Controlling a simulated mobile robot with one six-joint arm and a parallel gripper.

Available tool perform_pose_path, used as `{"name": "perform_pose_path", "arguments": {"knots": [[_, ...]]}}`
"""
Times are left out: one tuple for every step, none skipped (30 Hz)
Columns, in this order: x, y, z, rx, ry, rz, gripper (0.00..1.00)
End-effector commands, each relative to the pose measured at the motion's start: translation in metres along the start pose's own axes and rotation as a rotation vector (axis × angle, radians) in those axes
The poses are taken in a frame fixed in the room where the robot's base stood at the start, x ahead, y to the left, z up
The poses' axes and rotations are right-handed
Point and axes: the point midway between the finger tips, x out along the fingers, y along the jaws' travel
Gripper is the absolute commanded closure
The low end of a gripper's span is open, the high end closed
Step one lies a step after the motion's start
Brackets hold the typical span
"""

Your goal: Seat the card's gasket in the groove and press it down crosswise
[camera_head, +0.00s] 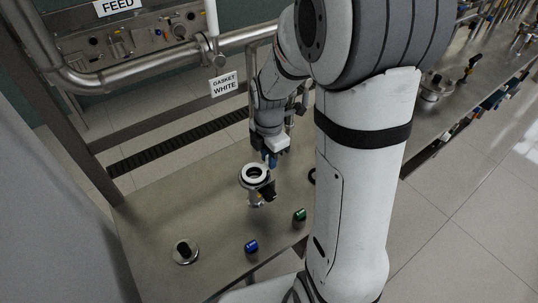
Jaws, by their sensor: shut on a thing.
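A white ring gasket (245,177) shows as a pale ring with a dark centre on top of a small upright metal fitting (254,199) on the bench. My gripper (271,161) points down at the ring's right rear edge, its bluish fingertips close together and shut on it. Whether the ring lies fully in the groove is too small to tell. A card (224,84) reading "GASKET WHITE" hangs behind the bench. A black ring (312,176) lies to the right, partly hidden by my arm.
A dark clamp handle (268,190) sticks out at the fitting's right. A blue piece (251,246), a green piece (299,215) and a metal disc with a black knob (184,252) lie toward the front. The bench's left part (160,205) is clear.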

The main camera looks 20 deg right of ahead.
Motion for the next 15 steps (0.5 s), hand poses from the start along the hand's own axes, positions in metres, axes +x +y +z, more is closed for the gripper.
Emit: {"name": "perform_pose_path", "arguments": {"knots": [[-0.0003,0.0,0.0,0.0,0.0,0.0,1.0],[-0.0003,0.0,0.0,0.0,0.0,0.0,1.0],[-0.0004,0.0,0.0,0.0,0.0,0.0,1.0],[-0.0004,0.0,0.0,0.0,0.0,0.0,1.0],[-0.0004,-0.0001,0.0,0.0,0.0,0.0,1.0],[-0.0004,0.0,0.0,0.0,0.0,0.0,1.0],[-0.0004,-0.0001,0.0001,0.0,0.0,0.0,1.0],[-0.0004,-0.0001,0.0001,0.0,0.0,0.0,1.0],[-0.0003,-0.0001,0.0001,0.0,0.0,0.0,1.0],[-0.0001,-0.0001,0.0001,0.0,0.0,0.0,1.0],[0.0002,-0.0001,0.0001,0.0,0.0,0.0,1.0],[0.0008,-0.0001,0.0001,0.0,0.0,0.0,1.0],[0.0013,-0.0001,0.0001,0.0,0.0,0.0,1.0],[0.002,-0.0001,0.0001,0.0,0.0,0.0,1.0],[0.003,-0.0001,0.0001,0.0,0.0,0.0,1.0]]}}
